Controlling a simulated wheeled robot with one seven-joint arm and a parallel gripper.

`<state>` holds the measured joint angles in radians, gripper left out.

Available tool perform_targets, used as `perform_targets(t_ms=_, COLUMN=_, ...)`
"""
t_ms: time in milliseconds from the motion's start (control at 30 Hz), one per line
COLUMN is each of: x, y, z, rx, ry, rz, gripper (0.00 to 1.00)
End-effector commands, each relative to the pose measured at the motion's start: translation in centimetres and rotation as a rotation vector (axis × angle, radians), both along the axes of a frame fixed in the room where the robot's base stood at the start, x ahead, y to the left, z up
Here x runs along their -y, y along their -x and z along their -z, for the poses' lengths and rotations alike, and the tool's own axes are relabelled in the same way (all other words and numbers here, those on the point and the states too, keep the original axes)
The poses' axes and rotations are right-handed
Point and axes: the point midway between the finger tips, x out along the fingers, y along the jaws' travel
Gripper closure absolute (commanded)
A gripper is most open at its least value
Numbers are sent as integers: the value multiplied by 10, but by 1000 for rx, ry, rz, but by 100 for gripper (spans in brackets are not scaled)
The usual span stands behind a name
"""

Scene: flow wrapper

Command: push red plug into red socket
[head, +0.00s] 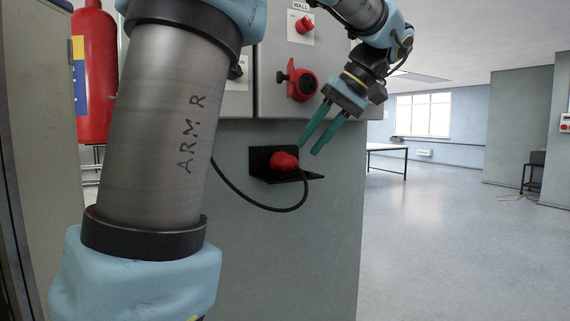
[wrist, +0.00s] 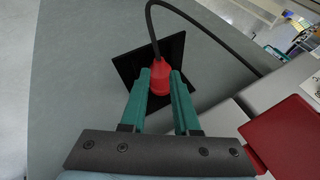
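The red plug (head: 283,160) sits on a black bracket (head: 262,166) on the grey cabinet side, with a black cable hanging from it. The red plug also shows in the wrist view (wrist: 160,80), between the green fingers as seen from there. My gripper (head: 307,150) is open, its fingertips just above and right of the plug in the head view; I see no grip on it. A round red fitting with a black part at its left, apparently the red socket (head: 302,86), is on the panel above; its opening cannot be made out.
A red knob (head: 305,25) is above the socket on the grey panel. A large red part (wrist: 290,130) is close at the right of the wrist view. The cable (head: 265,208) loops below the bracket. Open floor (head: 450,250) lies to the right.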

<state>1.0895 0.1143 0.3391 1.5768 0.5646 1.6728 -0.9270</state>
Motion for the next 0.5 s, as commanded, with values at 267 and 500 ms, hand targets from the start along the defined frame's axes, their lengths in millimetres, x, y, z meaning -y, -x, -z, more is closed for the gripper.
perform_targets(t_ms=267, x=-20, y=-7, z=30, rx=-2, ry=-2, rz=-1, gripper=70)
perform_targets(t_ms=500, x=-27, y=-10, z=41, rx=-1, ry=0, rz=0, gripper=70)
